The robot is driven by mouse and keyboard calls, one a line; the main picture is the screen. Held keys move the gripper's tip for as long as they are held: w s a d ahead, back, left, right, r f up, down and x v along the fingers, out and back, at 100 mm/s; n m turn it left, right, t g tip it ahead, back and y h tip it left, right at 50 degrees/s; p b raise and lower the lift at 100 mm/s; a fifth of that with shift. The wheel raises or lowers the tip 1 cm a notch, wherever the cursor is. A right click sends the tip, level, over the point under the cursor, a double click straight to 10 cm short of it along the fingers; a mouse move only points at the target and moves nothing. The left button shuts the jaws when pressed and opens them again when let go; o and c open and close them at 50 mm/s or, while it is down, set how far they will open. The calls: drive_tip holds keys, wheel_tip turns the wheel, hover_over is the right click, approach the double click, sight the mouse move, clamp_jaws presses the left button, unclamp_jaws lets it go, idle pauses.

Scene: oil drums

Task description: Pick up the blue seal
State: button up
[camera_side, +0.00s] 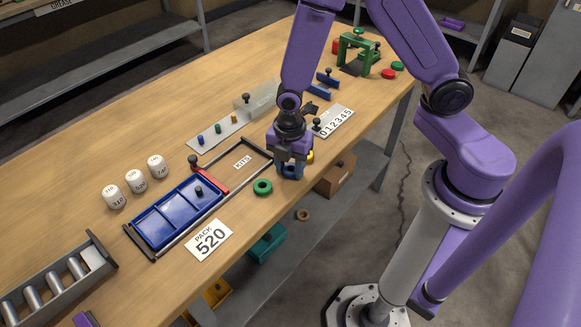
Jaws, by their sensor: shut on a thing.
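The blue seal (291,173) is a small ring low over the front edge area of the wooden bench, right of centre. My gripper (291,168) points down and is shut on the blue seal. The fingers and purple hand cover part of it. I cannot tell whether the seal still touches the bench top. A green seal (262,187) lies flat on the bench just left of my gripper. A yellow seal (310,156) is mostly hidden behind my gripper on the right.
A blue tray (176,215) with compartments, a red-handled frame (209,177) and a "PACK 520" card (209,240) are to the left. The bench's front edge is close.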

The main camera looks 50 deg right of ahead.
drive_tip(key=shift+r, duration=0.1)
drive_tip(key=shift+r, duration=1.35)
drive_tip(key=s+d+r, duration=0.4)
drive_tip(key=s+r, duration=0.6)
drive_tip(key=s, duration=0.3)
drive_tip(key=w+a, duration=0.6)
drive_tip(key=w, duration=0.4)
drive_tip(key=w+a, duration=0.5)
drive_tip(key=w, duration=0.4)
drive_tip(key=shift+w+a+f, duration=0.15)
drive_tip(key=shift+w+f, duration=0.75)
drive_tip(key=shift+w, duration=2.3)
drive_tip(key=shift+w+a+f, duration=0.1)
drive_tip(key=shift+w+f, duration=0.75)
drive_tip(key=shift+w, duration=2.35)
drive_tip(key=shift+w+a+f, duration=0.15)
drive_tip(key=shift+w+f, duration=0.75)
drive_tip(key=shift+w, duration=2.3)
drive_tip(key=shift+f, duration=2)
